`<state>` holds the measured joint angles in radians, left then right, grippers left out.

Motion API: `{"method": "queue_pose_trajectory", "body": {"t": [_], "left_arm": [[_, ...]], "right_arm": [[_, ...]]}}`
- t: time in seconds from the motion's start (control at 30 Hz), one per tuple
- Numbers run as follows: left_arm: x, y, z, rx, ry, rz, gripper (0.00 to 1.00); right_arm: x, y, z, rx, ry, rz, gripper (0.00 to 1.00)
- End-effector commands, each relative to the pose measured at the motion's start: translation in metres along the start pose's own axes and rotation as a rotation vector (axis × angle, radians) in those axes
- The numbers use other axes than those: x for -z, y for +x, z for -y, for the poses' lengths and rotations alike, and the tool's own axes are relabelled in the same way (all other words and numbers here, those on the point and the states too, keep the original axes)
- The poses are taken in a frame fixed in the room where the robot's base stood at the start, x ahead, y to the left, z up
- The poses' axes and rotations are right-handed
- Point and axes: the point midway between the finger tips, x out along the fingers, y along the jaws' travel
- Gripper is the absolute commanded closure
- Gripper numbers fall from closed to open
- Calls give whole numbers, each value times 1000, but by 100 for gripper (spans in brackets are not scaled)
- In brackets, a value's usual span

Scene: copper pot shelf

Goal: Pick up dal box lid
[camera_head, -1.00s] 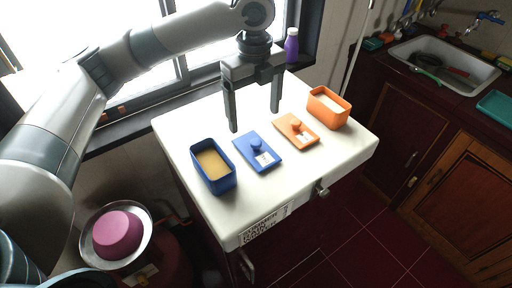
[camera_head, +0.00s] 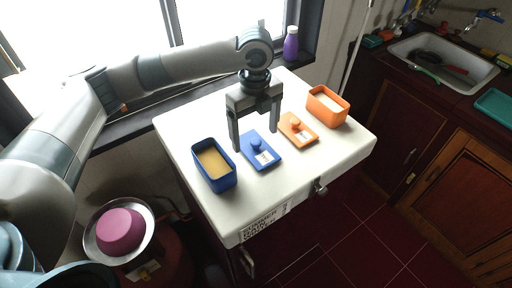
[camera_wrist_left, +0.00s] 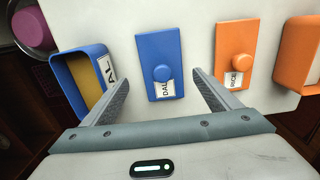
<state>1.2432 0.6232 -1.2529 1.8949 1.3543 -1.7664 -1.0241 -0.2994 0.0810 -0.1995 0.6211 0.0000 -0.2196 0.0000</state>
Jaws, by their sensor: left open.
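The dal box lid is a flat blue rectangle with a round blue knob and a white label. In the head view the lid (camera_head: 262,158) lies on the white table, between the blue box and the orange lid. In the left wrist view the lid (camera_wrist_left: 158,50) shows a label reading "DAL". My left gripper (camera_head: 256,141) is open and empty. It points down over the lid, its fingers on either side of the knob in the picture; I see no contact. The blue box (camera_head: 226,182) holds yellow dal. My right gripper is not in view.
An orange lid (camera_head: 298,129) lies beside the blue one, with an open orange box (camera_head: 341,115) farther right. The white table's (camera_head: 270,192) front part is clear. A purple bottle (camera_head: 290,45) stands by the window. A sink (camera_head: 478,68) is at the right.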

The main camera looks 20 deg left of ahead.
Motion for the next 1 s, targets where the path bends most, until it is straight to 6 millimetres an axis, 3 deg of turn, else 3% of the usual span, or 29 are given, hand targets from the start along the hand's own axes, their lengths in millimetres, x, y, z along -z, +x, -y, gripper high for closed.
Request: {"method": "queue_pose_trajectory", "body": {"t": [0.17, 0.4, 0.87, 0.9, 1.0], "left_arm": [[-2, 18, 4, -4, 0, -2, 17], [-2, 42, 4, -1, 2, 0, 17], [-3, 44, 4, 0, 2, 1, 17], [-3, 44, 4, 0, 2, 0, 20], [-3, 44, 4, 0, 2, 0, 44]], "right_arm": [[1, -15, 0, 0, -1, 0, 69], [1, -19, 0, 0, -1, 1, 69], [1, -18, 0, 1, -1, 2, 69], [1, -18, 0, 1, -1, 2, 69], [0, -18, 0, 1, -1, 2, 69]]}}
